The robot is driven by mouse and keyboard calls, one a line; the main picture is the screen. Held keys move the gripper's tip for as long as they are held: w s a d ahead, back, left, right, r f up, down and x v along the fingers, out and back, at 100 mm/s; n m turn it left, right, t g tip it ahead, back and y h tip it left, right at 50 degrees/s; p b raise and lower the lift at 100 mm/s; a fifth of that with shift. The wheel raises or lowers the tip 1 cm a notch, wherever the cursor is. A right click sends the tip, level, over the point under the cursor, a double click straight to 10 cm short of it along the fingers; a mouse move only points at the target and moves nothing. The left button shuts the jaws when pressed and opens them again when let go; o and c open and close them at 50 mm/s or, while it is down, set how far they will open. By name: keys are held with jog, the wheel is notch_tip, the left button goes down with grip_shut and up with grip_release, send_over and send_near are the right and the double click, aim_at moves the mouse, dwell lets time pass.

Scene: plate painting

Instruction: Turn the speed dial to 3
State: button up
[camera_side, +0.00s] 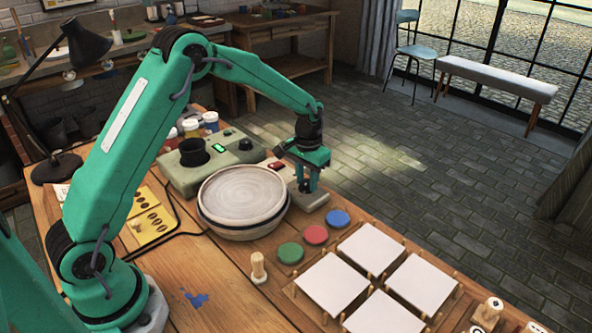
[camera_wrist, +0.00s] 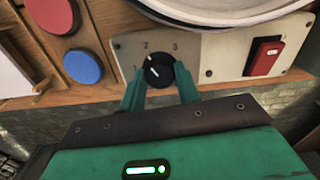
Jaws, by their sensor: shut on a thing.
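The speed dial (camera_wrist: 158,70) is a round black knob with a white mark, set on a pale panel (camera_wrist: 218,58) printed 1, 2 and 3. The white mark points up and left, toward the 2. My gripper (camera_wrist: 160,80) has its two green fingers on either side of the knob and is shut on it. In the side view my gripper (camera_side: 306,184) reaches down to the panel (camera_side: 312,200) and hides most of the knob.
A red rocker switch (camera_wrist: 264,56) sits on the same panel. A pale plate (camera_side: 243,192) lies on a round stand beside it. Green, red and blue discs (camera_side: 316,234) and white tiles (camera_side: 333,283) lie in front. A control box (camera_side: 215,165) stands behind.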

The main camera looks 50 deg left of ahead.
aim_at(307, 182)
jog(key=m, duration=0.7)
jog(key=shift+r, duration=0.15)
jog(key=m, duration=0.6)
jog(key=shift+m, duration=0.3)
jog(key=o, duration=1)
jog(key=shift+r, duration=3.8)
jog(key=shift+r, duration=0.1)
